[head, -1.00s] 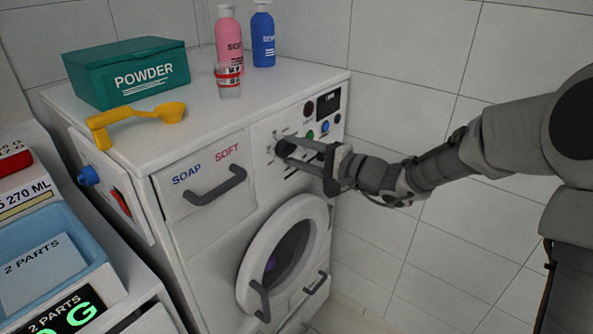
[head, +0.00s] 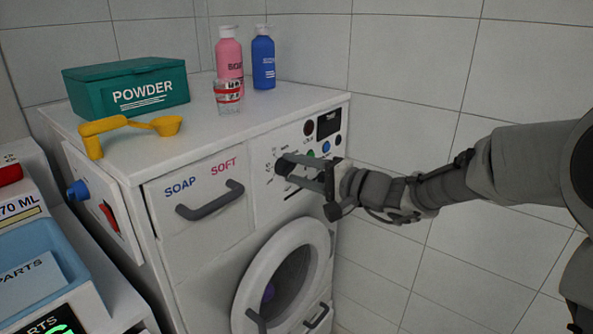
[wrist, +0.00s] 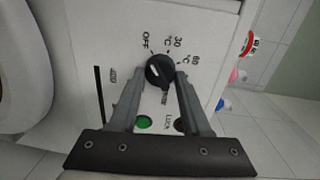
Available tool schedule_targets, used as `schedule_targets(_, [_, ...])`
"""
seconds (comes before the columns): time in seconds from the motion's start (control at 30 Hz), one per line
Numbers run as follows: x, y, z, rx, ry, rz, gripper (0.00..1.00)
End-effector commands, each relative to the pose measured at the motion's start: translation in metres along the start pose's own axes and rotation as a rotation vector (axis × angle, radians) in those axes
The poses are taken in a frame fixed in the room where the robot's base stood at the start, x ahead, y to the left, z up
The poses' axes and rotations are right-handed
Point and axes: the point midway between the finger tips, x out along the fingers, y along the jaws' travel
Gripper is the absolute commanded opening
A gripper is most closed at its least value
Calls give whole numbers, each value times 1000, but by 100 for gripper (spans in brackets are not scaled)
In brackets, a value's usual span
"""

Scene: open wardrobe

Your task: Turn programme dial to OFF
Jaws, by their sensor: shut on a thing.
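The programme dial (wrist: 159,72) is a round black knob with a pale pointer mark on the white panel of the washing machine (head: 215,260). In the wrist view, the OFF label (wrist: 147,40) is just above it, with 30°C and 60°C labels to the right of OFF. The pale mark lies on the dial's left part; its exact setting is hard to tell. My gripper (head: 290,168) is shut on the dial, one finger on each side. In the head view the fingers hide most of the dial.
A green button (wrist: 144,122) and a dark LOCK button (wrist: 181,124) sit close to my fingers. The SOAP and SOFT drawer handle (head: 210,202) sticks out left of my gripper. The round door (head: 282,275) is below. Bottles, a glass and a powder box (head: 125,82) stand on top.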

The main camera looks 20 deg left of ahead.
Motion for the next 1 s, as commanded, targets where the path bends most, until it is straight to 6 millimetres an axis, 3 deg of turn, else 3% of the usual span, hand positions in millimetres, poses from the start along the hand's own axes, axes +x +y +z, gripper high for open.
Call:
schedule_targets(0.03, [0, 0, 0, -3, -1, 0, 0])
schedule_targets(0.07, [0, 0, 0, -2, -1, 0, 53])
schedule_targets(0.2, [0, 0, 0, -2, -1, 0, 78])
schedule_targets(0.5, [-1, 0, 0, -1, 0, 0, 78])
schedule_targets(0.63, [-11, -1, -1, -2, 1, 1, 78])
schedule_targets(0.77, [-35, -2, -1, -1, 4, 1, 78])
schedule_targets(1.0, [-95, -2, -1, 0, 5, 2, 78])
